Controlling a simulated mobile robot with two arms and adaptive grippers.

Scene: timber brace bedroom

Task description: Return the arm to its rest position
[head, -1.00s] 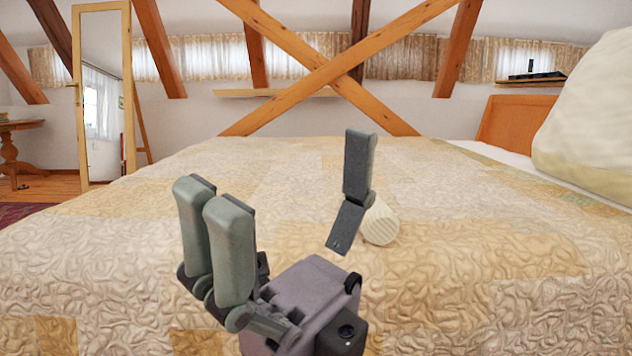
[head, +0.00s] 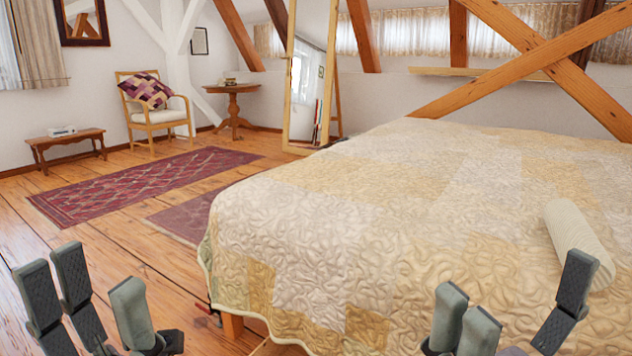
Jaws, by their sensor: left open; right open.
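My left gripper (head: 94,286) is at the bottom left, in front of the wooden floor. Its fingers are spread and nothing is between them. My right gripper (head: 518,290) is at the bottom right, in front of the bed's quilt. Its fingers are wide apart with nothing held between them. Its right finger overlaps the lower end of a cream roll (head: 574,236) lying on the bed; I cannot tell whether they touch. Most of both arms is out of the picture.
The quilted bed (head: 330,215) fills the middle and right. Red rugs (head: 140,184) lie on the open floor at left. A low bench (head: 66,139), a chair (head: 158,118), a round table (head: 232,89) and a standing mirror (head: 309,85) are further back.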

